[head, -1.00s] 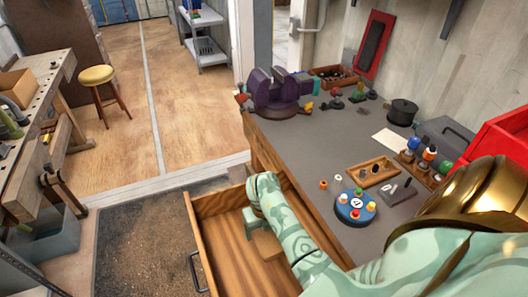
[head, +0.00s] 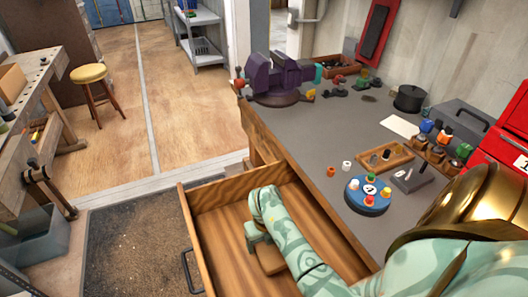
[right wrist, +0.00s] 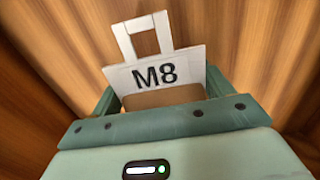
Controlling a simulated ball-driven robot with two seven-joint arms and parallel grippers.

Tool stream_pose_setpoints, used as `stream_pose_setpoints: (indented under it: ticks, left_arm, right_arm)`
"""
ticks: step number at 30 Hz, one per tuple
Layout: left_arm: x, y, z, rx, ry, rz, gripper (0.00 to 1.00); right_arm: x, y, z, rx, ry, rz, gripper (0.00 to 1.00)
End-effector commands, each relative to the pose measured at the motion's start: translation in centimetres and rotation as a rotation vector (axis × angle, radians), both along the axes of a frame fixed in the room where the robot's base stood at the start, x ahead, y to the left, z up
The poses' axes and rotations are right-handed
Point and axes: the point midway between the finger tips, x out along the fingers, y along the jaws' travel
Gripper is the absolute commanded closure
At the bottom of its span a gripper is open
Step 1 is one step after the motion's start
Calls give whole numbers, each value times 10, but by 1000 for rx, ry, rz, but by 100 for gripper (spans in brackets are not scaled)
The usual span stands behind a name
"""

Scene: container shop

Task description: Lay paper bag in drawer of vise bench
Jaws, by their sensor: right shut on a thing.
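The drawer (head: 228,194) of the vise bench (head: 318,125) is pulled open, with its bare wooden floor showing. My right gripper (head: 262,247) is inside the drawer, pointing down. It is shut on the paper bag, whose brown side (head: 270,262) shows low in the drawer beside the fingers. In the right wrist view the bag (right wrist: 160,97) is between the fingers, with a white M8 label and a white loop above it. Wood surrounds it there. I cannot tell whether the bag touches the drawer floor. My left gripper is not in view.
A purple vise (head: 275,78) stands at the bench's far corner. A blue round holder (head: 368,195), a wooden tray (head: 385,157), a black pot (head: 409,98) and a red case (head: 500,140) are on the top. A stool (head: 92,80) stands at the back left.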

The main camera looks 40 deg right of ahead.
Motion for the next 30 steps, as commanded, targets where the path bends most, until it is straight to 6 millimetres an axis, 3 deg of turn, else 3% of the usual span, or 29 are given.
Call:
stream_pose_setpoints:
  ticks: [10, 11, 12, 19, 23, 30]
  left_arm:
    - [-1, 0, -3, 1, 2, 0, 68]
    - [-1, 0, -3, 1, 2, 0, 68]
    - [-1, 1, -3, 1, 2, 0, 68]
    - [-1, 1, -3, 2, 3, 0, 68]
    - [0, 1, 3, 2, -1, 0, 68]
    - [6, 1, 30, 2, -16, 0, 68]
  right_arm:
    - [0, 0, -4, 0, -1, 0, 45]
    - [0, 0, -4, 0, -1, 0, 12]
    - [0, 0, -4, 0, -1, 0, 1]
    - [0, 0, -3, 0, -1, 0, 0]
    - [0, 0, 7, -2, -3, 1, 0]
    - [0, 0, 67, -2, -7, 0, 0]
